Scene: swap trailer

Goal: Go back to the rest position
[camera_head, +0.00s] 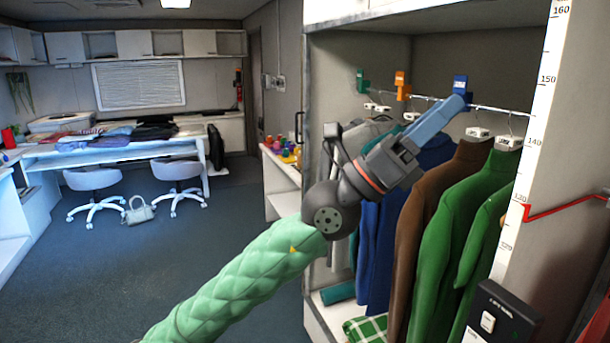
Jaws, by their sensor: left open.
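My left arm, in a green padded sleeve, reaches up from the bottom of the head view. My left gripper (452,108) is open, with its blue fingers pointing up and right toward the hanging rail (500,109) in the wardrobe. I see nothing held in it. It overlaps the upper part of the blue garments (378,250) in the picture; whether it touches anything cannot be told. A brown sweater (430,205) and green sweaters (462,225) hang to the right of it. My right gripper is not in view.
Green, orange (402,86) and blue (460,84) tags sit along the rail. Folded cloth (366,328) lies on the wardrobe floor. The wardrobe's right side panel (560,130) stands close. Open carpet (200,265) lies left, before a desk with two chairs.

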